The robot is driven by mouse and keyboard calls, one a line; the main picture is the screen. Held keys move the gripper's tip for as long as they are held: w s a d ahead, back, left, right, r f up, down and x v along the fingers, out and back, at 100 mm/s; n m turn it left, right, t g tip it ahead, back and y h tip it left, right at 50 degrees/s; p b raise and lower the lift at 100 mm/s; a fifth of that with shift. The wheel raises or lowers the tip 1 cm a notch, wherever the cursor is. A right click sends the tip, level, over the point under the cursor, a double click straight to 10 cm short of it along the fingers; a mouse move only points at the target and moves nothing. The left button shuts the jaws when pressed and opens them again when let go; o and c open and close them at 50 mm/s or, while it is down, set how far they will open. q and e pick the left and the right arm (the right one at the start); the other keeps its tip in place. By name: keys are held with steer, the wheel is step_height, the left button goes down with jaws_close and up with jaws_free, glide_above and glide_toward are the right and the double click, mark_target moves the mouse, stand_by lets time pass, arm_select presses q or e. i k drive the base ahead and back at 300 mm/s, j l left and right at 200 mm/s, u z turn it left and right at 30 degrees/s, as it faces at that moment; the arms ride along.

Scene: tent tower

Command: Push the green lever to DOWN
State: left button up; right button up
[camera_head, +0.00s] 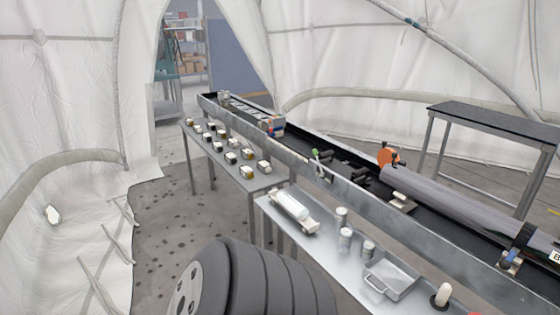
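A small upright green and white piece (320,160) stands at the near edge of the long dark trough, around the middle of the picture. It looks like the green lever, but it is too small to tell its position or read any DOWN mark. Neither of my grippers shows in the head view, and nothing is seen touching the lever.
The long trough (420,239) runs from back left to front right, with a grey cylinder (450,210) on it. A metal table (320,256) holds cans and a tray (392,275). Another table (200,160) holds several small boxes. A dark ribbed wheel shape (270,285) fills the bottom.

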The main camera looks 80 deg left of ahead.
mark_target(315, 152)
steer(key=u, duration=2.3)
